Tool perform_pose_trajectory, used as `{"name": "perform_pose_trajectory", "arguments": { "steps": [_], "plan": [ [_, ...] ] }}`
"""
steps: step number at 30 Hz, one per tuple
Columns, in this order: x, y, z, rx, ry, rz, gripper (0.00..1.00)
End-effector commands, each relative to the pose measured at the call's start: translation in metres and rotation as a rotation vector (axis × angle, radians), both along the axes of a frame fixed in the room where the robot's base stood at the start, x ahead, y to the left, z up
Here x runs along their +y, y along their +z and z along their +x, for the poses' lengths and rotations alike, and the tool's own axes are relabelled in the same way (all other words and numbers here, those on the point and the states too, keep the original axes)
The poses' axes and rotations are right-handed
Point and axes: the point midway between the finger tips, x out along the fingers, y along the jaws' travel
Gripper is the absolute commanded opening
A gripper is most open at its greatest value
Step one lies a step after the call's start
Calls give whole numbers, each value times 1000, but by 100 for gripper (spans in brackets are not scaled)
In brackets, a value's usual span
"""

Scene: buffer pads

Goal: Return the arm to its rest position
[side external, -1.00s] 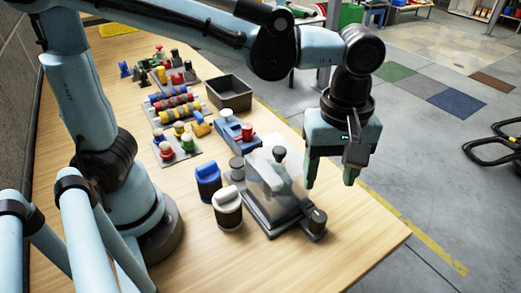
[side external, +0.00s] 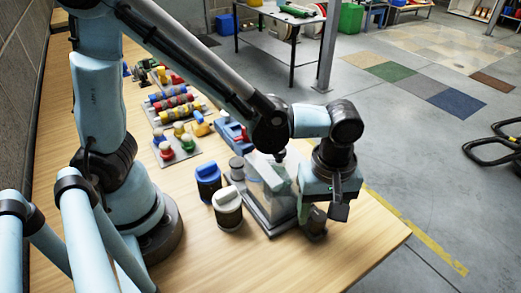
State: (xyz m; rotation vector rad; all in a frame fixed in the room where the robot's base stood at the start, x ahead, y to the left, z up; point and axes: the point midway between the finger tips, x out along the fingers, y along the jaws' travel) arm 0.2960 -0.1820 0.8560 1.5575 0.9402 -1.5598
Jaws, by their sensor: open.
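My gripper (side external: 322,212) is at the right side of the wooden bench, pointing down with its jaws apart and nothing visible between them. It is just right of a grey fixture (side external: 268,222) with a clear cover, and partly overlaps it in the picture. I cannot tell whether it touches the fixture. A small dark post at the fixture's right end shows behind or between the fingers. My arm reaches across from the left, its elbow low over the bench.
A blue-topped container (side external: 208,180) and a white-topped container (side external: 228,207) stand left of the fixture. Trays of coloured parts (side external: 177,146) lie farther back. My arm hides the grey bin. The bench (side external: 330,262) is clear at the front.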

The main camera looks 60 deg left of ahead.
Motion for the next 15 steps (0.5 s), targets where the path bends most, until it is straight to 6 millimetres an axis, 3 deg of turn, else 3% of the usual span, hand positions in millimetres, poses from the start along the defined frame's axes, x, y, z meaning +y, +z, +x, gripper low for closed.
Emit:
{"name": "perform_pose_trajectory", "arguments": {
  "steps": [6,15],
  "plan": [
    [0,-17,0,0,0,0,59],
    [0,-22,0,0,1,0,59]
  ]
}}
